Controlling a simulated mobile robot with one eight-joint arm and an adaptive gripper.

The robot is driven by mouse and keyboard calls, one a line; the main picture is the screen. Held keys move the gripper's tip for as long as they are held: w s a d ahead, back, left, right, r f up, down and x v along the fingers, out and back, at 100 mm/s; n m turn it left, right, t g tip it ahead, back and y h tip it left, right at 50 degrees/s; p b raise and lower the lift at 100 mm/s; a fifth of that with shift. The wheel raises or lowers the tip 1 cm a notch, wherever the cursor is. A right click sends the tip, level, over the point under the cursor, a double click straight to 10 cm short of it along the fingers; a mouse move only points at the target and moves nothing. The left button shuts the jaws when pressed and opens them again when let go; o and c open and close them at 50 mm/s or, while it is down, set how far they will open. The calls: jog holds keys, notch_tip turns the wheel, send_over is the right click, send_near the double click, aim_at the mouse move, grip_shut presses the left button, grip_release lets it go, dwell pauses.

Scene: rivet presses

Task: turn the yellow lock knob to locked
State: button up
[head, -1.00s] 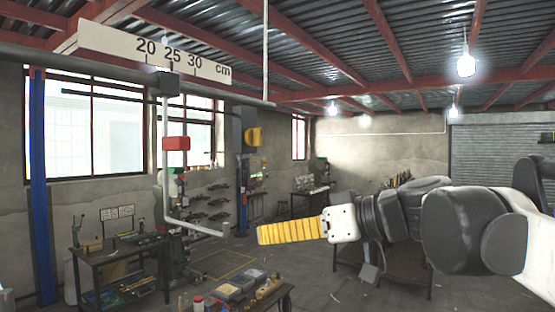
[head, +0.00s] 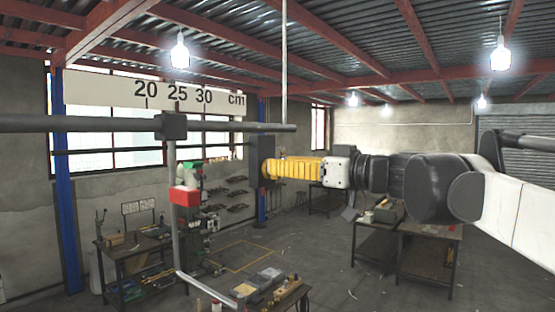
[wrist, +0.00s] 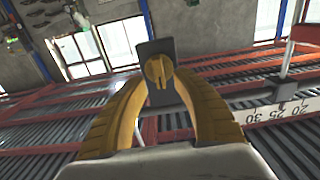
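The yellow lock knob (wrist: 158,70) sits on a dark plate (wrist: 153,48) in the wrist view. It is round with a raised bar running roughly along the plate's length. My gripper (wrist: 161,74) is open, its two yellow ribbed fingers spread on either side of the knob with small gaps showing. I cannot tell how far the fingertips reach past the knob. In the head view my gripper (head: 267,168) points left with its tips at the dark plate (head: 258,150). The knob is hidden there behind the fingers.
A grey rail (head: 80,123) carries a dark clamp (head: 173,126) near 25 on the white scale (head: 120,93). Workbenches stand farther back, with bare floor between.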

jog(key=shift+w+a, duration=0.3)
jog(key=shift+a, duration=0.15)
grip_shut()
jog(key=shift+m, duration=0.4)
jog(key=m, duration=0.5)
jog(key=m+b, duration=0.1)
jog(key=m, duration=0.5)
jog(key=f+m+b, duration=0.1)
jog(key=m, duration=0.5)
jog(key=shift+w+d, duration=0.4)
